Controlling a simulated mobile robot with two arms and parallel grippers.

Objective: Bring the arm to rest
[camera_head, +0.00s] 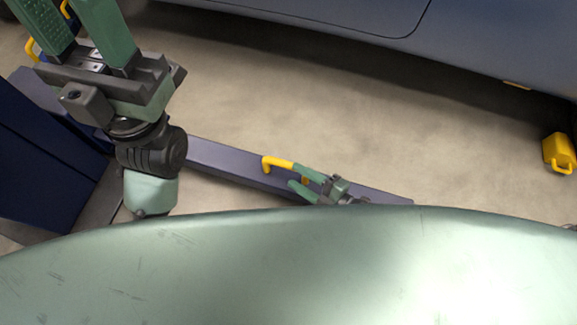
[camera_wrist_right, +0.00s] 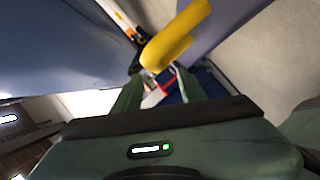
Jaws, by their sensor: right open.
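My right gripper (camera_head: 293,176) is at the middle of the head view, its green fingers pointing left and spread apart. A yellow handle-like piece (camera_head: 278,163) is right at its fingertips. In the right wrist view the yellow piece (camera_wrist_right: 177,38) shows just beyond the fingers (camera_wrist_right: 158,85); I cannot tell if it touches them. My left gripper (camera_head: 78,35) is large at the upper left, its two green fingers wide apart, with the tips cut off by the picture edge. The right arm behind its gripper is mostly hidden by the pale green surface in front.
A long purple-grey beam (camera_head: 225,162) runs under the right gripper. A dark blue box-like body (camera_head: 40,165) stands at left. A blue-grey car-like shell (camera_head: 300,15) lies along the top. A yellow block with a handle (camera_head: 557,150) is on the floor at far right. Open floor (camera_head: 400,130) lies between.

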